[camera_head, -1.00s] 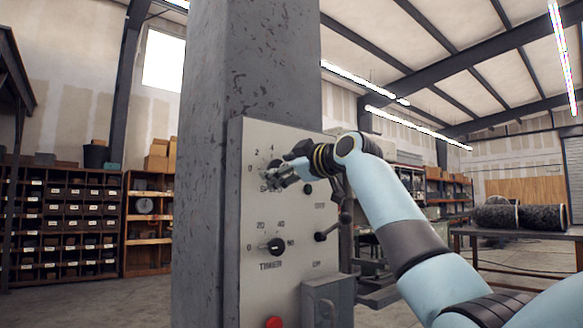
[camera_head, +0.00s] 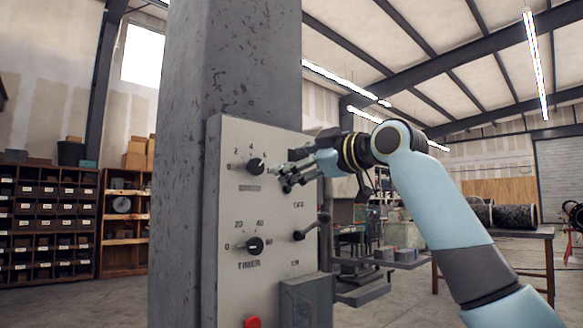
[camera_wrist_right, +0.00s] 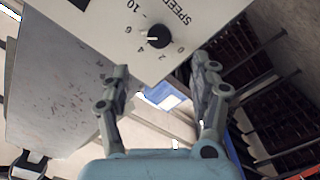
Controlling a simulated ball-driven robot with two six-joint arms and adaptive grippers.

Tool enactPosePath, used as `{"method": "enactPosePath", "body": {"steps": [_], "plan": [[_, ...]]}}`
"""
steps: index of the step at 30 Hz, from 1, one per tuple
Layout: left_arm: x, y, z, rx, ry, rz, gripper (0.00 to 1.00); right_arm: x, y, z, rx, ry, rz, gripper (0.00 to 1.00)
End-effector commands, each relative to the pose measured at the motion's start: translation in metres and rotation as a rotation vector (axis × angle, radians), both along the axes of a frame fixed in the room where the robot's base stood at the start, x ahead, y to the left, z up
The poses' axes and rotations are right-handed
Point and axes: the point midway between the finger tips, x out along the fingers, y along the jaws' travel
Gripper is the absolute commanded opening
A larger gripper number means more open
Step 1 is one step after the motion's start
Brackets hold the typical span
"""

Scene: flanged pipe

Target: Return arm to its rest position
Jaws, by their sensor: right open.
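My right arm reaches in from the right in the head view. Its gripper (camera_head: 286,177) is open and empty, just right of the black speed knob (camera_head: 256,166) on the control panel (camera_head: 227,208), and apart from it. In the right wrist view the two fingers of the gripper (camera_wrist_right: 162,95) stand apart with nothing between them, and the speed knob (camera_wrist_right: 158,36) shows beyond the fingertips. My left gripper is not in view.
The panel sits on a thick grey column (camera_head: 190,120). It carries a timer knob (camera_head: 254,245), a lever (camera_head: 312,227), a red button (camera_head: 252,321) and a grey box (camera_head: 306,300). Drawer shelves (camera_head: 45,215) stand at the left, a table (camera_head: 500,238) at the right.

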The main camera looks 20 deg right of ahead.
Motion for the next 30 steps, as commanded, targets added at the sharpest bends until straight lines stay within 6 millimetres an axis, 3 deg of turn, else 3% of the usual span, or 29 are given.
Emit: {"method": "enactPosePath", "body": {"steps": [7,11,14,20,24,26,30], "plan": [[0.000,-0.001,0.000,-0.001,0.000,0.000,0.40,0.001,0.000,-0.004,-0.001,0.007,0.000,0.63],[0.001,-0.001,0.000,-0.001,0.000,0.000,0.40,0.002,0.003,-0.047,0.007,0.075,0.006,0.63],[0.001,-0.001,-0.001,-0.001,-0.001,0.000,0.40,0.006,0.006,-0.114,0.026,0.194,0.006,0.63],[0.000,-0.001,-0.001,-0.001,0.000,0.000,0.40,0.002,-0.006,-0.284,0.074,0.478,-0.058,0.63],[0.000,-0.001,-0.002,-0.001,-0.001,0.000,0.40,-0.022,-0.016,-0.400,0.115,0.661,-0.132,0.63],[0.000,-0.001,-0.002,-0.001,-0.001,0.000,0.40,-0.039,-0.020,-0.448,0.134,0.737,-0.167,0.63],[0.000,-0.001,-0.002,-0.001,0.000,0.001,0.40,-0.091,-0.029,-0.555,0.168,0.903,-0.257,0.63]]}}
